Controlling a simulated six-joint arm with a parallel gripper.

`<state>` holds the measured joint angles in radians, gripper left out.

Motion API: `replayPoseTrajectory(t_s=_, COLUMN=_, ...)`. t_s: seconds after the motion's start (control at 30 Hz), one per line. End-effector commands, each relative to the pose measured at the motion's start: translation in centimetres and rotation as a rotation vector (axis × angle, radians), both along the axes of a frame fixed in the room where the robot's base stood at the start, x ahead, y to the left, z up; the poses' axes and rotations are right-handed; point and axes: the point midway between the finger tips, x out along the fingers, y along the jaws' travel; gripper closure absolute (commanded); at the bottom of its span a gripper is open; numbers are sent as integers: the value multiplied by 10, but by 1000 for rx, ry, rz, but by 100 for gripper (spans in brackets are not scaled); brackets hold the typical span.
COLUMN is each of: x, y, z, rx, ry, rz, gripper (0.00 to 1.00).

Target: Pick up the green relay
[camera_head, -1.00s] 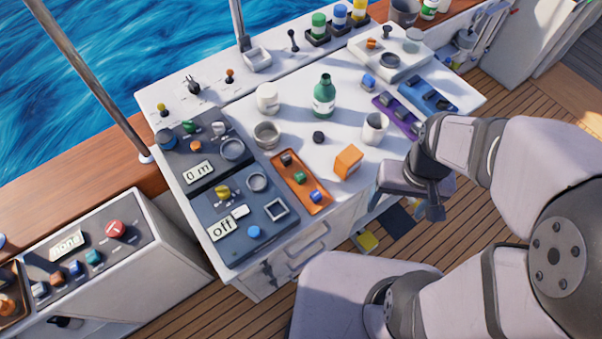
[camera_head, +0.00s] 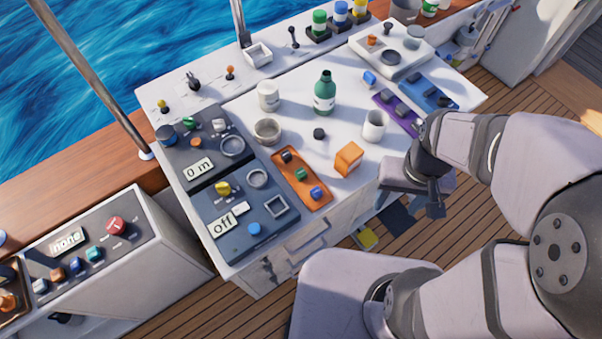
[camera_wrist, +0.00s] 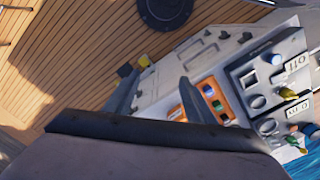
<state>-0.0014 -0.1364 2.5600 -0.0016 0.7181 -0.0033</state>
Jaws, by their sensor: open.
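The green relay (camera_head: 301,174) sits in the middle of the orange tray (camera_head: 279,169) on the white counter, between a dark relay (camera_head: 286,156) and a blue relay (camera_head: 316,193). In the wrist view the tray (camera_wrist: 207,84) shows just right of the right finger, with the green relay (camera_wrist: 218,106) in it. My gripper (camera_head: 437,206) is open and empty beyond the counter's right front edge, well apart from the relay. In the wrist view the counter's end shows between the two gripper fingers (camera_wrist: 155,97).
An orange box (camera_head: 348,159) and a white cup (camera_head: 374,125) stand between the tray and my gripper. A panel reading "off" (camera_head: 222,223) lies left of the tray.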

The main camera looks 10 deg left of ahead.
Motion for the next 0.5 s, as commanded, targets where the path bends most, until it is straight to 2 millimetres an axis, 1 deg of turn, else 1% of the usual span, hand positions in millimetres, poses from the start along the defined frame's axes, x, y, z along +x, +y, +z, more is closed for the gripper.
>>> replayPoseTrajectory(t_s=0.03, x=0, y=0, z=0, rx=0, ry=0, rz=0, gripper=63)
replayPoseTrajectory(t_s=0.07, x=0, y=0, z=0, rx=0, ry=0, rz=0, gripper=69)
replayPoseTrajectory(t_s=0.37, x=1, y=0, z=-1, rx=-1, ry=-2, rz=2, gripper=69)
replayPoseTrajectory(t_s=0.43, x=4, y=0, z=-4, rx=-3, ry=-12, rz=11, gripper=69)
replayPoseTrajectory(t_s=0.5, x=11, y=-1, z=-9, rx=-9, ry=-36, rz=29, gripper=69)
